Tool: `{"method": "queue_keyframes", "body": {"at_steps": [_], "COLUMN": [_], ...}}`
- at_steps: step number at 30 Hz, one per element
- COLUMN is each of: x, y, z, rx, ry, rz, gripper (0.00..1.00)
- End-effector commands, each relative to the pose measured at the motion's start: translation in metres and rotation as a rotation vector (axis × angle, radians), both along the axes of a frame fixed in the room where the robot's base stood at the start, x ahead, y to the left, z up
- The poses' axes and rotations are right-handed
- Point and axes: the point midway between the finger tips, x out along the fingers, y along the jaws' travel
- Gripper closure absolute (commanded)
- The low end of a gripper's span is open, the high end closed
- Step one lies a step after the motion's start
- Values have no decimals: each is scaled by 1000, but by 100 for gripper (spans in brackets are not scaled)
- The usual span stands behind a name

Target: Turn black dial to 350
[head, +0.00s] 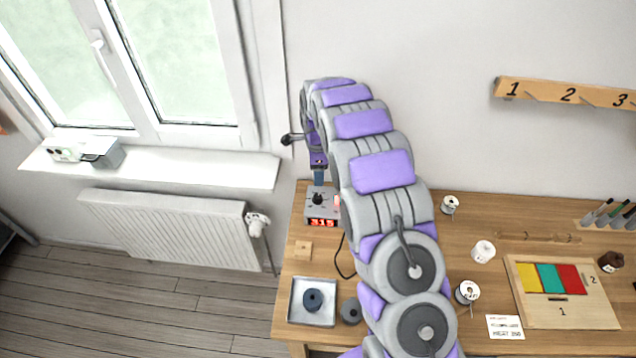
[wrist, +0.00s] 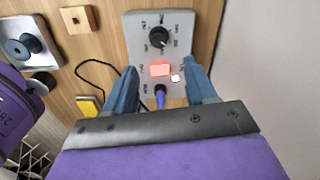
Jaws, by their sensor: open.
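The black dial (head: 317,199) sits on top of a grey control box (head: 311,212) at the table's back left. The box's red display (head: 322,223) reads 315 in the head view. In the wrist view the black dial (wrist: 159,38) stands on the upper part of the box, with printed marks around it and the lit display (wrist: 160,70) below. My gripper (wrist: 165,80) is open, its two blue fingers apart on either side of the box's lower part. The dial is beyond the fingertips and not between them. In the head view my arm hides part of the box's right side.
A grey tray (head: 300,318) with a dark blue spool, a small wooden block (head: 303,250) and a dark cable lie near the box. A wooden board (head: 530,315) with coloured tiles, white spools and a note (head: 505,327) are at right. The wall is behind.

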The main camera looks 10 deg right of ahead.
Motion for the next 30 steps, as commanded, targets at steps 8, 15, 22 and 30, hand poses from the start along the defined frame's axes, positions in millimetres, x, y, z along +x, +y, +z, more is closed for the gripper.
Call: {"method": "queue_keyframes", "body": {"at_steps": [8,15,22,30], "x": [1,1,1,0], "y": [1,1,1,1], "z": [50,66,66,66], "rx": [0,0,-1,-1], "ry": [-1,-2,0,0], "rz": [0,0,0,2], "gripper": [44,44,44,44]}}
